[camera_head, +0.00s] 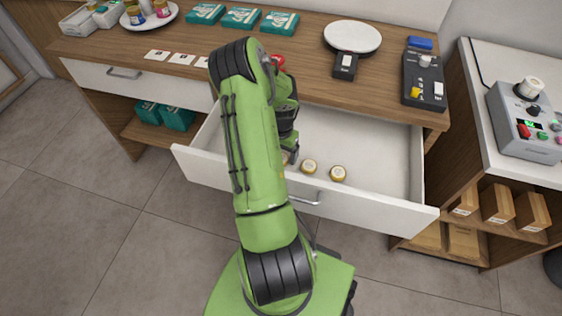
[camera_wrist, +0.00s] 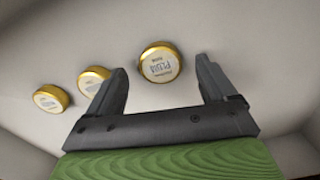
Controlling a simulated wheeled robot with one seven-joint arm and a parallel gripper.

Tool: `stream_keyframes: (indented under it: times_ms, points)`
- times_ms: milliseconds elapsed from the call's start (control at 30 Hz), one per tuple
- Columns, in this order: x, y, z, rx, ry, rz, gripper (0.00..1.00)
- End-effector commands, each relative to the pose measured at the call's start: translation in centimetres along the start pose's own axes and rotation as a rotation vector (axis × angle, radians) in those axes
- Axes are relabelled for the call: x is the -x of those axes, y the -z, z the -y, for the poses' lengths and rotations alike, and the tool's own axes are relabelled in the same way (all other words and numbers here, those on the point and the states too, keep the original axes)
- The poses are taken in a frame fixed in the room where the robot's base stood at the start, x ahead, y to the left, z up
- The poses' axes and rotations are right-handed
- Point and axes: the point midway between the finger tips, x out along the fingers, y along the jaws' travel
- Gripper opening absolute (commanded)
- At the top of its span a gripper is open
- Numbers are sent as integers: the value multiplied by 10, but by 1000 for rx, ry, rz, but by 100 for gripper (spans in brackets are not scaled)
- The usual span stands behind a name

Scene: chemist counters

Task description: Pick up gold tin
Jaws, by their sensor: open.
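Three round gold tins with pale labels lie in the open white drawer. In the wrist view one gold tin (camera_wrist: 160,62) sits between and slightly beyond my fingertips. A second gold tin (camera_wrist: 93,81) lies just outside the left finger, and a third gold tin (camera_wrist: 50,98) is farther left. In the head view two gold tins show clearly, one (camera_head: 309,166) beside another (camera_head: 338,173); the remaining one is mostly hidden by my arm. My gripper (camera_wrist: 162,68) is open and empty, low inside the drawer. Whether a finger touches a tin cannot be told.
The drawer (camera_head: 385,203) is pulled out below the wooden counter, its right part empty. On the counter are teal boxes (camera_head: 240,18), a scale with a white round plate (camera_head: 352,36) and a dark control device (camera_head: 424,80). A side counter (camera_head: 500,62) stands at right.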

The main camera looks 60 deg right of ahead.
Motion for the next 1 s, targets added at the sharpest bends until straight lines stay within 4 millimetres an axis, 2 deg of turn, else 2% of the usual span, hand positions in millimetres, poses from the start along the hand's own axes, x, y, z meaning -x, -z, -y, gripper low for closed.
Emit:
stream_keyframes:
  times_ms: [33,100,267,367,667,867,1000]
  points:
    - [-14,0,0,1,-2,2,84]
    - [-20,0,0,1,-1,2,84]
    - [-19,0,0,1,1,0,84]
    - [-19,0,0,1,0,0,72]
    - [-18,0,0,1,0,0,26]
    - [-18,0,0,2,0,0,24]
    - [-1,1,1,1,3,-4,24]
